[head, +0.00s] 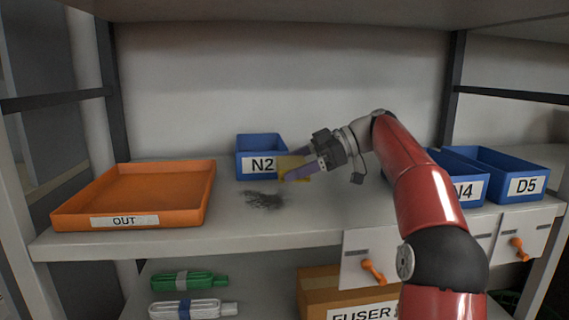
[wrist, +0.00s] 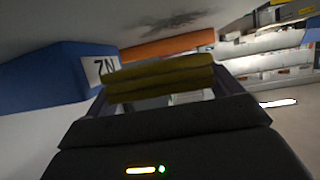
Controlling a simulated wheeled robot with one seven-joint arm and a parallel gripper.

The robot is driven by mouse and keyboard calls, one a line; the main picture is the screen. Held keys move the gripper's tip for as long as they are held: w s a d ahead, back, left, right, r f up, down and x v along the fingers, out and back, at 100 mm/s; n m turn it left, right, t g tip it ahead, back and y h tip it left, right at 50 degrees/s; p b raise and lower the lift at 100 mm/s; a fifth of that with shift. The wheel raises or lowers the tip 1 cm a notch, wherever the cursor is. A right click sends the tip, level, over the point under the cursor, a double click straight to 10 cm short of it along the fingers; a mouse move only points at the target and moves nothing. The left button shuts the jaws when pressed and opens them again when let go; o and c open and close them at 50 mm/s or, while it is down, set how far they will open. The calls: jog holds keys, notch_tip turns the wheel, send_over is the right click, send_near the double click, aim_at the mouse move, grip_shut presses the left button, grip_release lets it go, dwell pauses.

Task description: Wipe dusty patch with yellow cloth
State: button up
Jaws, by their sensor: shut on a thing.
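The yellow cloth (head: 292,166) is folded and held in my gripper (head: 297,170), which is shut on it. The cloth also shows in the wrist view (wrist: 160,78), as a folded yellow roll between the fingers. The dusty patch (head: 263,200) is a dark grey smudge on the shelf, in front of the blue N2 bin. My gripper and the cloth are above the shelf, a little right of the patch and apart from it in the picture. The patch also shows near the top of the wrist view (wrist: 172,22).
The blue N2 bin (head: 262,144) stands just behind the patch and cloth. An orange OUT tray (head: 205,195) lies to the left. Blue bins N4 (head: 468,190) and D5 (head: 527,187) stand at the right. The shelf (head: 225,232) is clear in front of the patch.

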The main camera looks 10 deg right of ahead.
aim_at(296, 161)
jog(key=shift+d, duration=0.2)
jog(key=shift+r, duration=3.05)
jog(key=shift+a, duration=0.1)
